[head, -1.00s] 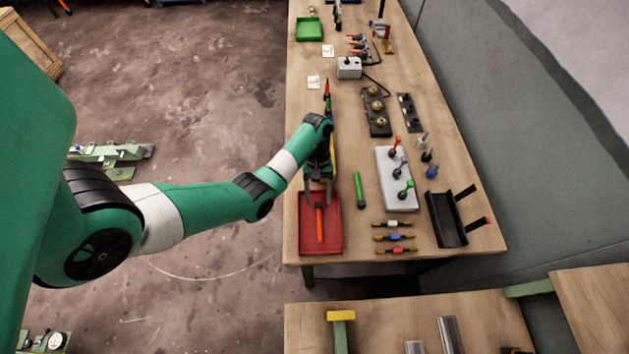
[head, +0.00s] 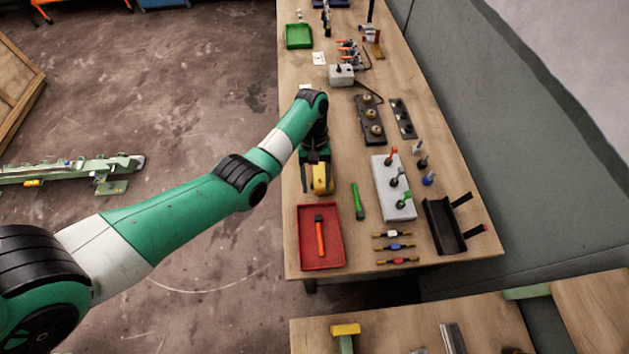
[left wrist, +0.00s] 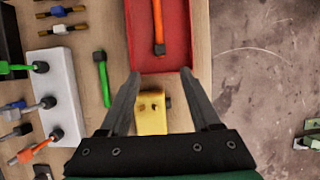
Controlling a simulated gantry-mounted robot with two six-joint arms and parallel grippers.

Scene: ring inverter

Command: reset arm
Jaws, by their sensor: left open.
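My left gripper (head: 317,160) is over the wooden workbench, just behind the red tray (head: 307,264). In the left wrist view its two fingers (left wrist: 160,74) are spread apart with nothing held. A yellow-topped object (head: 321,180) lies below and between the fingers, partly hidden by my gripper; it also shows in the left wrist view (left wrist: 152,117). An orange-handled tool (head: 320,238) lies in the red tray, apart from the gripper. My right gripper is not in view.
A green-handled tool (head: 358,201) lies right of the gripper. Beyond it are a white block with coloured levers (head: 393,187) and a black tray (head: 443,228). A grey box (head: 341,75) and a green tray (head: 299,37) stand farther back.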

